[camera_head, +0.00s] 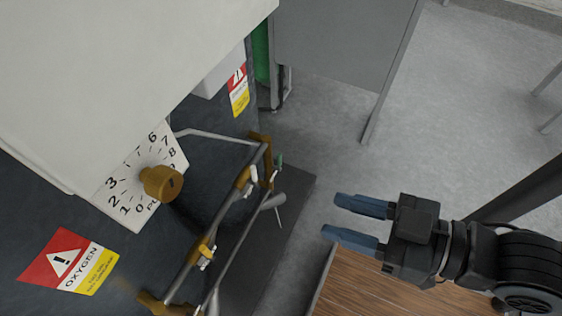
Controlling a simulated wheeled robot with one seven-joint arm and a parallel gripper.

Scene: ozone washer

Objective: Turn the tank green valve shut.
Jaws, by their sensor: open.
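My gripper (332,215) is open and empty, with its two blue fingers pointing left. It is in the lower right of the head view. A small green piece (278,160) shows beside a brass fitting at the upper end of the metal pipework, left of and above my fingertips, with a clear gap between. It may be the green valve, but it is too small to tell. A tall green surface (261,52), possibly the tank, stands at the top behind the dark cabinet and is mostly hidden.
Metal pipes with brass fittings (245,180) stick out from the dark cabinet (215,125). A brass knob (162,183) sits on a numbered dial. A wooden surface (365,290) lies below my gripper. A grey panel (340,45) stands behind. Floor at right is mostly open.

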